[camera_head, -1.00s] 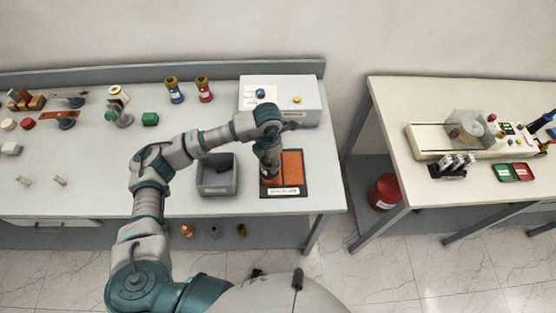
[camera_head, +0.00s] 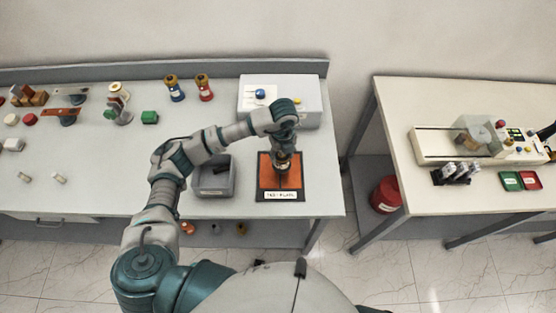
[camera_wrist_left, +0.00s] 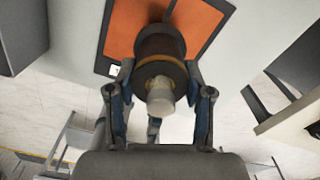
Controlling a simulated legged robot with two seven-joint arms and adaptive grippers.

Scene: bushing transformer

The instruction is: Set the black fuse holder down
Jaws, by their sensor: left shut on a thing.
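My left gripper (camera_head: 283,160) points down over the orange mat with a black border (camera_head: 266,180) near the front right of the left table. In the left wrist view its two fingers (camera_wrist_left: 158,100) are shut around a dark, round fuse holder (camera_wrist_left: 160,48) with a pale, rounded end toward the camera. The fuse holder is over the orange panel (camera_wrist_left: 210,18). Whether its far end touches the panel cannot be told. In the head view the gripper mostly hides it. My right gripper is not in view.
A grey open bin (camera_head: 214,178) stands just left of the mat. A white box with a blue knob and a yellow button (camera_head: 306,92) stands behind it. A second table (camera_head: 440,95) with a device is at the right, across a gap.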

